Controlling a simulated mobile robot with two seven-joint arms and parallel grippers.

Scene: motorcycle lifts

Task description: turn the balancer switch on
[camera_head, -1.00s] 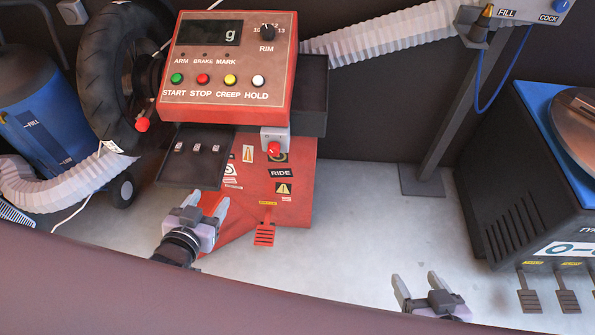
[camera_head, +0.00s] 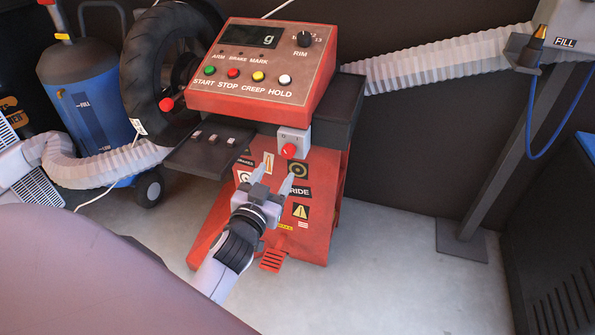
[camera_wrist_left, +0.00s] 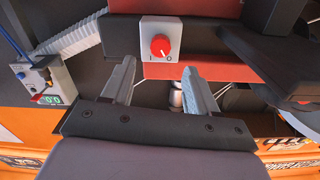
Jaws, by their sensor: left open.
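The balancer (camera_head: 262,66) is a red machine with a display, coloured buttons and a RIM dial on its panel. Its switch (camera_head: 293,141) is a light grey box with a round red knob, below the panel's right part. In the left wrist view the red knob (camera_wrist_left: 161,46) is near the top centre, with small I and O marks below it. I cannot tell which mark it is set to. My left gripper (camera_head: 278,172) is open and empty, just below and in front of the switch. Its fingers (camera_wrist_left: 158,72) point towards the knob, apart from it. My right gripper is out of view.
A black tray (camera_head: 207,150) with small weights juts out left of the switch. A tyre (camera_head: 150,60) and a blue tank (camera_head: 90,100) stand further left. A grey post (camera_head: 490,170) and ribbed hose (camera_head: 430,72) are right. The floor (camera_head: 390,260) between is clear.

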